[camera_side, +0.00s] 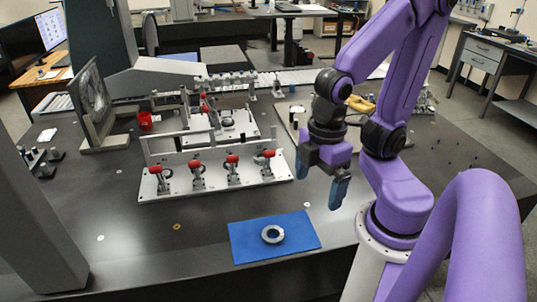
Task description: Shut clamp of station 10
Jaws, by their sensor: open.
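A white fixture plate (215,187) on the dark table carries a row of several toggle clamps with red handles. They include the leftmost clamp (161,177), one beside it (197,170), one right of centre (233,168) and the rightmost clamp (267,160). I cannot read any station numbers, and whether each clamp is open or shut is too small to tell. Another red-handled clamp (205,106) stands on a second white fixture (235,128) behind. My gripper (321,180) is open and empty, pointing down, to the right of the front plate and apart from it.
A blue mat (245,247) with a metal ring (273,234) on it lies near the front edge. A red cup (145,120) stands at the back left, beside a framed dark panel (92,100). Bare table surrounds the front plate's left and front.

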